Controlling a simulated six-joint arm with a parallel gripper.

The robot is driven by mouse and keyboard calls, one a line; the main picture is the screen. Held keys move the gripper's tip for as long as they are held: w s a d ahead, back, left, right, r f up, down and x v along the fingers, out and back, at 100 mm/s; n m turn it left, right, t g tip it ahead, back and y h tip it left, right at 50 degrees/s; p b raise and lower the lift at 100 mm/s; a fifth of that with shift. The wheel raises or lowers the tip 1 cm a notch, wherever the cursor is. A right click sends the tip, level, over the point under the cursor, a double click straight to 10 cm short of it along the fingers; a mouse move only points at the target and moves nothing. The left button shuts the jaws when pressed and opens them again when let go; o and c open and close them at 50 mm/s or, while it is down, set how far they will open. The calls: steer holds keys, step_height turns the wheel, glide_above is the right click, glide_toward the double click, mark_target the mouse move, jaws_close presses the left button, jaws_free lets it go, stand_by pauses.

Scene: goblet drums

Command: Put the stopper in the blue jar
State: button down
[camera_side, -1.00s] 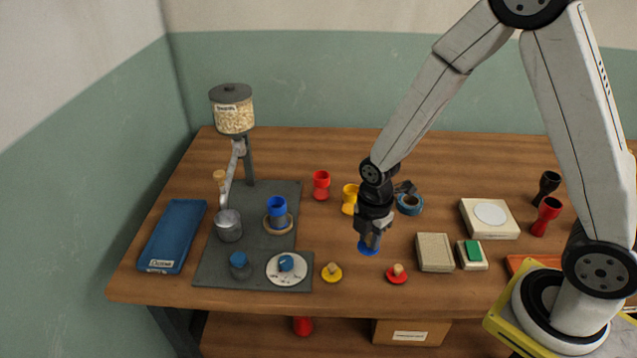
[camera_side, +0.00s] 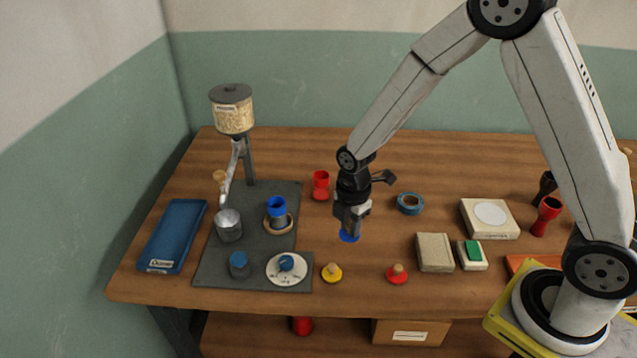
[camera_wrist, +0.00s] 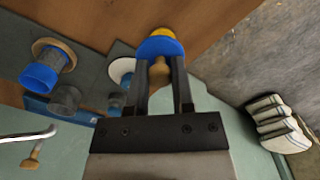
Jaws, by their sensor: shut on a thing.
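My gripper (camera_side: 351,224) is shut on the blue stopper (camera_side: 349,237), a blue disc with a wooden knob. In the wrist view the knob sits between the fingers (camera_wrist: 159,85), with the blue disc (camera_wrist: 160,47) beyond the tips. In the side view the stopper is over the middle of the table; its exact height is hard to tell. The blue jar (camera_side: 277,207), goblet-shaped, stands upright in a wooden ring (camera_side: 288,227) on a grey plate, left of my gripper. It also shows in the wrist view (camera_wrist: 38,78). Its mouth looks open.
A red goblet (camera_side: 321,185) stands behind, between jar and gripper. A yellow stopper (camera_side: 332,273) and a red stopper (camera_side: 397,274) lie near the front edge. A hopper (camera_side: 233,110), metal cup (camera_side: 229,226) and white dial (camera_side: 287,268) surround the jar. Blue tape (camera_side: 410,203) lies right.

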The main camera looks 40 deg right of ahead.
steer(key=w+a+r, duration=0.2)
steer(key=w, duration=0.8)
steer(key=w+a+r+m, duration=0.1)
steer(key=w+a+r, duration=0.1)
steer(key=w, duration=0.9)
steer(key=shift+w+r, duration=0.15)
steer(key=shift+r, duration=0.5)
steer(key=shift+f, duration=0.15)
step_height(320, 180, down, 6)
steer(key=shift+f, duration=0.2)
stand_by(2.1)
jaws_free()
stand_by(0.4)
steer(key=shift+r, duration=0.15)
